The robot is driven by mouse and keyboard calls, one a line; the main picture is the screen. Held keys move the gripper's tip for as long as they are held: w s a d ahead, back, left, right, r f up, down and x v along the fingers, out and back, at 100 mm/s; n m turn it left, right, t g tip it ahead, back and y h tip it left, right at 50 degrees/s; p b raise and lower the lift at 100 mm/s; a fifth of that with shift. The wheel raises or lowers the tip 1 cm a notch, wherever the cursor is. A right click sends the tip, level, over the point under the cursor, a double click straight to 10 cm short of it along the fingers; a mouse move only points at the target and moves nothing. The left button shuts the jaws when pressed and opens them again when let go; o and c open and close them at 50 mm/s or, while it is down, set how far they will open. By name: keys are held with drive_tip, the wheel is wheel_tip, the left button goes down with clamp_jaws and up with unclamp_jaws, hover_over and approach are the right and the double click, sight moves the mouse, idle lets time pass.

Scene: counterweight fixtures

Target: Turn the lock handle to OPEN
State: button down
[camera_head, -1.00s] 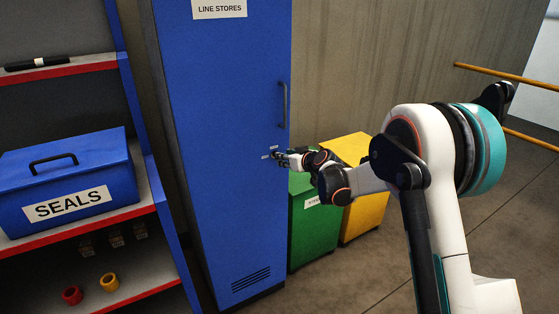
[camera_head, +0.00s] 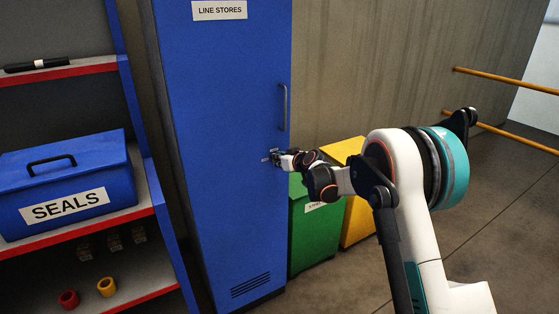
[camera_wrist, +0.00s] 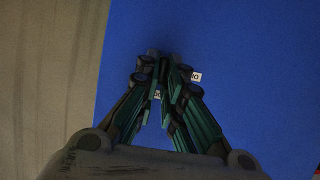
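The tall blue cabinet (camera_head: 215,200) marked LINE STORES carries a small grey lock fitting (camera_head: 266,159) on its door, below the long dark pull handle (camera_head: 284,107). My gripper (camera_head: 274,157) is right at this fitting and covers most of it. In the wrist view my gripper's fingers (camera_wrist: 165,72) point at the blue door, with their tips close together. Two small white labels show beside and between the fingers, one of them at the right (camera_wrist: 195,77). The lock handle is mostly hidden by the fingertips, and I cannot tell its angle or whether it is gripped.
A green bin (camera_head: 314,235) and a yellow bin (camera_head: 357,220) stand right of the cabinet, below my arm. At left a shelf unit (camera_head: 145,195) holds a blue SEALS box (camera_head: 100,170). Orange rails (camera_head: 510,81) run along the far right; open floor lies below them.

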idle(0.3)
drive_tip(key=shift+w+d+f+m+g+y+b, duration=0.1)
drive_tip(key=shift+d+f+m+g+y+b, duration=0.2)
drive_tip(key=shift+m+y, duration=1.45)
drive_tip(key=shift+w+d+f+m+g+y+b, duration=0.15)
drive_tip(key=shift+m+y+b, duration=0.45)
drive_tip(key=shift+m, duration=2.05)
drive_tip(key=shift+w+d+f+m+g+y+b, duration=0.15)
drive_tip(key=shift+f+m+y+b, duration=0.1)
drive_tip(key=shift+m+y, duration=1.55)
drive_tip(key=shift+m+h, duration=0.35)
drive_tip(key=shift+m, duration=0.25)
drive_tip(key=c, duration=1.7)
unclamp_jaws()
drive_tip(key=shift+s, duration=0.1)
